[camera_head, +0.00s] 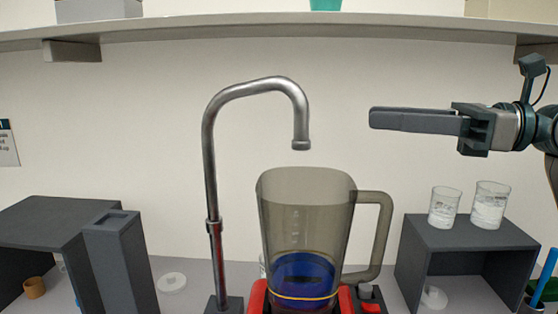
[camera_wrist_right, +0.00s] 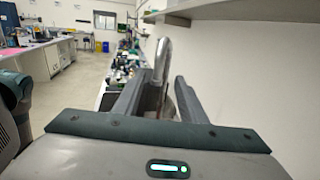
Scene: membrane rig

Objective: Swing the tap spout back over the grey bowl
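The metal tap spout (camera_head: 255,88) rises from its post and arches to the right in the head view. Its outlet (camera_head: 301,143) hangs above and in front of or over a translucent grey jug (camera_head: 305,200); the depth is hard to tell. My right gripper (camera_head: 374,118) is right of the outlet, at about its height, with a clear gap in the head view. In the right wrist view its fingers (camera_wrist_right: 160,76) are apart, and the spout (camera_wrist_right: 164,55) shows beyond and between them. I see no grey bowl in either view. My left gripper is out of view.
The jug stands on a red base (camera_head: 258,296). A dark box stand (camera_head: 470,240) with two beakers (camera_head: 468,206) is at the right. A dark bench unit (camera_head: 50,215) is at the left. A shelf (camera_head: 300,28) runs above.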

